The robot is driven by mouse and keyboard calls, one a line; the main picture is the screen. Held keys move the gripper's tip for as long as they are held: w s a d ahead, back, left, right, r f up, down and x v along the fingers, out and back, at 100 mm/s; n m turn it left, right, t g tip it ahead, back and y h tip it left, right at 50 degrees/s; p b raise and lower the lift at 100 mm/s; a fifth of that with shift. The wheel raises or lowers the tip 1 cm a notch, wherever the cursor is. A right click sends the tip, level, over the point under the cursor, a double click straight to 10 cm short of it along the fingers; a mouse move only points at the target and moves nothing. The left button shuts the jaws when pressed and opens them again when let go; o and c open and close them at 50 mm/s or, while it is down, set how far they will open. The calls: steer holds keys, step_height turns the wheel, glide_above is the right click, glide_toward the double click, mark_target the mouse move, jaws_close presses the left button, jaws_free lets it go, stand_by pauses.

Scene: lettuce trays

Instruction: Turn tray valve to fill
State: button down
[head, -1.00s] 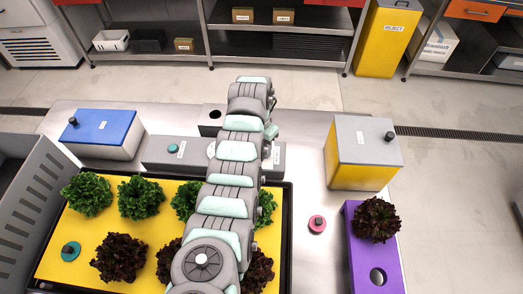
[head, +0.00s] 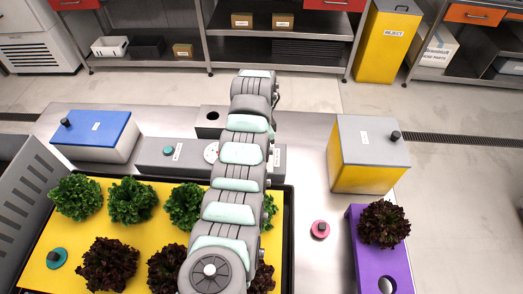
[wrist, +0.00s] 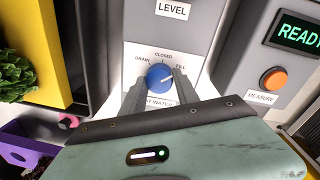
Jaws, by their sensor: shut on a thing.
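The tray valve is a blue round knob (wrist: 160,76) on a pale panel (wrist: 138,48) marked DRAIN, CLOSED and FILL, in the wrist view. My gripper (wrist: 158,83) is shut on this knob, with one dark finger on its left side and one on its right. A small white mark on the knob seems to lean right, toward FILL; its exact angle is hard to read. Lettering below the knob is partly hidden by the fingers. In the head view my arm hides the gripper and the knob.
The yellow lettuce tray (head: 100,236) lies at the left, with green and dark red heads. In the wrist view a READY display and an orange MEASURE button (wrist: 274,79) are at right. A purple block (head: 366,262) and yellow box (head: 362,178) stand right of my arm.

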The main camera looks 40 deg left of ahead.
stand_by(0.3)
steer(key=c, duration=0.9)
jaws_free()
steer(key=shift+r, duration=0.1)
step_height(320, 180, up, 10)
steer(key=p, duration=0.1)
steer(key=shift+w+a+r+p, duration=0.15)
steer(key=shift+a+r+p, duration=0.1)
steer(key=shift+a+p, duration=0.1)
